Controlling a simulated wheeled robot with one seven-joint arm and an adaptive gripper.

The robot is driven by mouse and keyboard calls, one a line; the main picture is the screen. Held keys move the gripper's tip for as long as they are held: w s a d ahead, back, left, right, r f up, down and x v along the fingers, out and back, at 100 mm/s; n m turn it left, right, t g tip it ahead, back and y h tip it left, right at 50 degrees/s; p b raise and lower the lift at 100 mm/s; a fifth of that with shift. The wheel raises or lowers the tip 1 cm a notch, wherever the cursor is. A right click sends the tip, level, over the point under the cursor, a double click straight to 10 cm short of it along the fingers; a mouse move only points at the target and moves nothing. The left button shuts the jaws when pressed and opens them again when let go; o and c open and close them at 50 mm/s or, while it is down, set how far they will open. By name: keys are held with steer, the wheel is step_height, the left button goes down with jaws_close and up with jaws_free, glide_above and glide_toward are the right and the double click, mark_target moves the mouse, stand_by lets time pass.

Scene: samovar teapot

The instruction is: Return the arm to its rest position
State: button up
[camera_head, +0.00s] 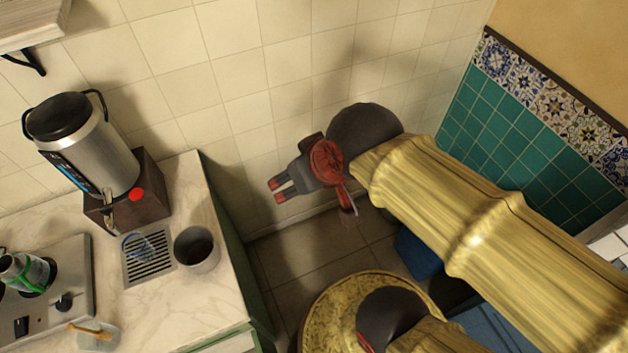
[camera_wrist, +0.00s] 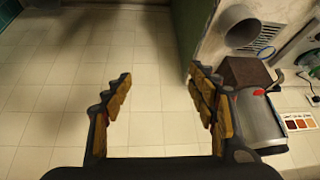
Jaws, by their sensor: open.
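My gripper (camera_head: 279,189) is in the air to the right of the counter in the head view, in front of the tiled wall. Its fingers point left, towards the counter. In the wrist view my gripper (camera_wrist: 160,100) shows two fingers spread apart with only floor between them. It is open and empty. My arm, in gold covering, runs from the gripper to the lower right. The silver samovar (camera_head: 90,145) stands on a dark brown box (camera_head: 130,190) on the counter. It also shows in the wrist view (camera_wrist: 258,122), at the right.
The marble counter (camera_head: 205,290) holds a grey cup (camera_head: 197,250), a drip grate (camera_head: 148,262) with a clear glass on it, and a stove (camera_head: 75,270) with a small teapot (camera_head: 25,272). A shelf (camera_head: 28,22) hangs at upper left. Open floor (camera_head: 300,250) lies right of the counter.

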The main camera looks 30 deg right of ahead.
steer(key=shift+s+d+h, duration=0.3)
steer(key=shift+s+d, duration=0.85)
steer(key=shift+c, duration=0.8)
